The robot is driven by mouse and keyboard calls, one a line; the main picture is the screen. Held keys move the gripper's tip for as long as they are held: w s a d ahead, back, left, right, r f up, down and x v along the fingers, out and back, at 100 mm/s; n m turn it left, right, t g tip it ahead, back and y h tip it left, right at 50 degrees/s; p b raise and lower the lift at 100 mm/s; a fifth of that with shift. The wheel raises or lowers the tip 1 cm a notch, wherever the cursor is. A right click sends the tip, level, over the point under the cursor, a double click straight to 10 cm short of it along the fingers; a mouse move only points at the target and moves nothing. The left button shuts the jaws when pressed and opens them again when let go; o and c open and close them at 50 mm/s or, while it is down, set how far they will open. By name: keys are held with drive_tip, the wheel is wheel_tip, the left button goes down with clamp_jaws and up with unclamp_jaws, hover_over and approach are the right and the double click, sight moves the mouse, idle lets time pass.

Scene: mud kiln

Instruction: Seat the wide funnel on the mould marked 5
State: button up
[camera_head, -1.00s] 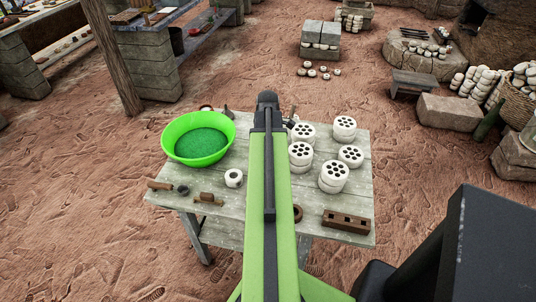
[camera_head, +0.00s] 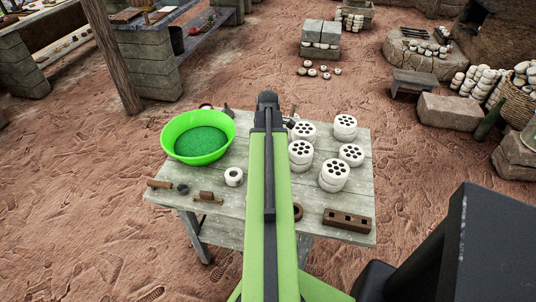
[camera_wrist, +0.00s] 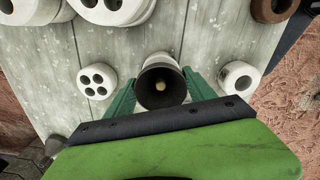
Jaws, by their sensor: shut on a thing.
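My gripper (camera_wrist: 160,92) is shut on a dark funnel (camera_wrist: 163,72), seen mouth-on in the wrist view, with a small tan spot inside. A white round body shows just beyond the funnel; I cannot tell whether they touch. White moulds with dark dots stand on the table in the head view: one at the back right (camera_head: 345,127), one at the front right (camera_head: 334,175), one beside my arm (camera_head: 300,153). A small dotted mould (camera_wrist: 97,80) is left of the funnel in the wrist view. I cannot make out which is marked 5. My arm hides the gripper in the head view.
A green basin (camera_head: 198,139) stands on the left of the grey wooden table (camera_head: 240,207). A white ring (camera_head: 233,177), a brown ring (camera_head: 297,211) and a brown block with holes (camera_head: 347,220) lie nearer the front edge. Small brown tools (camera_head: 208,197) lie at front left.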

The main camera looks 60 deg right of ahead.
drive_tip(key=shift+f, duration=0.2)
drive_tip(key=o, duration=1.2)
drive_tip(key=shift+o, duration=0.2)
drive_tip(key=shift+r, duration=0.15)
wheel_tip(320, 180, up, 7)
drive_tip(key=p, duration=0.6)
drive_tip(key=shift+p, duration=0.4)
